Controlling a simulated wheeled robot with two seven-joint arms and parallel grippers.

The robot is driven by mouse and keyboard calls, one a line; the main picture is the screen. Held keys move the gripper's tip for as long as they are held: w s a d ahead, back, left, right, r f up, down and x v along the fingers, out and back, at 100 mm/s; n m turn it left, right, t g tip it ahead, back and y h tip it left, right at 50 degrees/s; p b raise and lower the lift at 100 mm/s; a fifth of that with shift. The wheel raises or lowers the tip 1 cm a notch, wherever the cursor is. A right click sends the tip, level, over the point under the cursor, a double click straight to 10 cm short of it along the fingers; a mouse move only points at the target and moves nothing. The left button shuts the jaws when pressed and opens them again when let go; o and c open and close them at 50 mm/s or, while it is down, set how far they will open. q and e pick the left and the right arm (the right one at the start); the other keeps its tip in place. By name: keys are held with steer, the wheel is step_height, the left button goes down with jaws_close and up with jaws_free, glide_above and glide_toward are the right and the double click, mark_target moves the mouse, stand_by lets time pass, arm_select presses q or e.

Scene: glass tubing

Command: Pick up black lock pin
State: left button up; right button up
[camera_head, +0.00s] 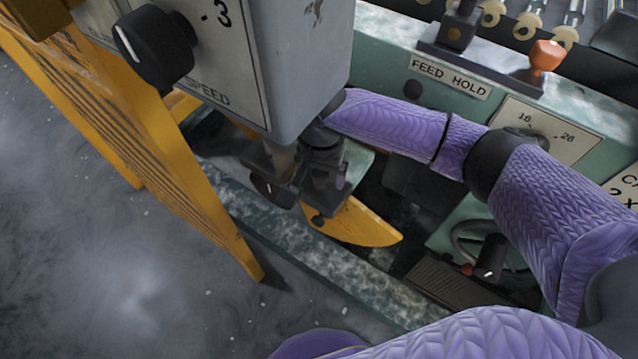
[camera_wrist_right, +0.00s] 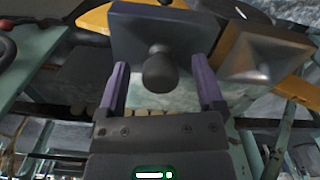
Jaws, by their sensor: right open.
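The black lock pin, seen as a dark rounded knob (camera_wrist_right: 160,68), stands out from a dark square block (camera_wrist_right: 128,38) in the right wrist view. My right gripper (camera_wrist_right: 159,64) is open, with one purple finger on each side of the knob and a visible gap to both. In the head view my right gripper (camera_head: 325,165) reaches down beside the grey control box, over the dark block (camera_head: 328,197). The pin's knob cannot be made out clearly there. My left gripper is not in view.
A grey control box (camera_head: 300,60) with a black speed dial (camera_head: 155,45) hangs close to my right wrist. A metal block (camera_wrist_right: 262,52) sits right beside the pin's block. A yellow curved plate (camera_head: 360,225) lies below. A yellow frame leg (camera_head: 190,190) stands left; floor beyond it is clear.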

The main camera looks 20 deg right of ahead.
jaws_close()
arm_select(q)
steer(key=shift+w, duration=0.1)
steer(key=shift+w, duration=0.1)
arm_select(e)
steer(key=shift+r, duration=0.1)
step_height(320, 180, up, 10)
steer(key=p, duration=0.6)
steer(key=shift+f+p, duration=0.25)
steer(key=shift+p, duration=0.05)
steer(key=shift+r, duration=0.35)
steer(key=shift+p, duration=0.75)
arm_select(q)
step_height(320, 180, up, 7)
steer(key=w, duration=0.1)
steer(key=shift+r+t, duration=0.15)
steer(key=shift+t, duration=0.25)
arm_select(e)
steer(key=shift+f, duration=0.1)
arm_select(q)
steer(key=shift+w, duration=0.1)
